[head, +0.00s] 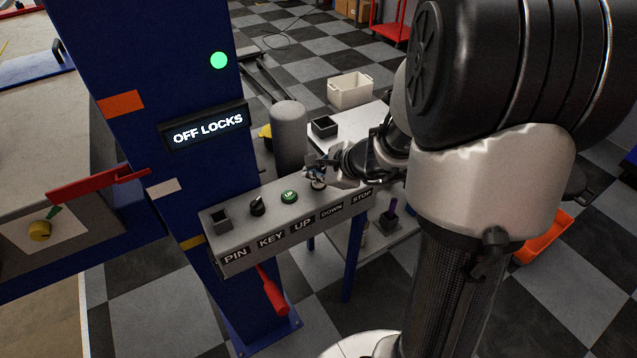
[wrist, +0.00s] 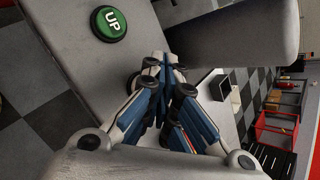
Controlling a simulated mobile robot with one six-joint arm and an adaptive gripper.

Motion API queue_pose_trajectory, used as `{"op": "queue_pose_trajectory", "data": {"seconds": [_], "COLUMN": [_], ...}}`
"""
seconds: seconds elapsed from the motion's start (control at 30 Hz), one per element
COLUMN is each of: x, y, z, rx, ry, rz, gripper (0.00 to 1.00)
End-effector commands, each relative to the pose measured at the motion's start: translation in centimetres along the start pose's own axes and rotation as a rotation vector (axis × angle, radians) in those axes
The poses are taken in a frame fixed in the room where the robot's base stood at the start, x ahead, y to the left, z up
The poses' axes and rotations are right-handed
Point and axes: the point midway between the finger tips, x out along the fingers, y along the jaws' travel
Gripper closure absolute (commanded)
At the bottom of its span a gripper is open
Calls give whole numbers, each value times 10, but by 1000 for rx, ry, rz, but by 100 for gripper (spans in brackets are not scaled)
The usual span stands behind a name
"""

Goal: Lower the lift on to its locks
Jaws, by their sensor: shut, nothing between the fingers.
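The lift's control box (head: 235,222) is fixed to a blue post (head: 130,60) and labelled PIN, KEY, UP, DOWN, STOP. A lit display (head: 208,127) reads OFF LOCKS, below a lit green lamp (head: 219,60). A square pin socket (head: 220,217), a black key switch (head: 257,205) and a green UP button (head: 289,196) are in view. UP also shows in the wrist view (wrist: 110,22). My gripper (head: 316,176) is shut and empty over the DOWN end of the box, its tips close to the top face. It hides the DOWN and STOP controls; contact cannot be told.
A grey cylinder (head: 289,135) stands just behind the box. A white side table (head: 345,133) with a black open box (head: 324,127) is behind my gripper. A red lever (head: 95,188) sticks out left of the post, and a red handle (head: 272,290) hangs under the box.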

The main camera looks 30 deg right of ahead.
Motion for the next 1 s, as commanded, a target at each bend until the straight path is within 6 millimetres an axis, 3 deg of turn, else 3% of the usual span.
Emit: {"op": "queue_pose_trajectory", "data": {"seconds": [1.0], "x": [5], "y": [4], "z": [-4], "rx": [0], "ry": [0], "rz": [0], "gripper": [100]}}
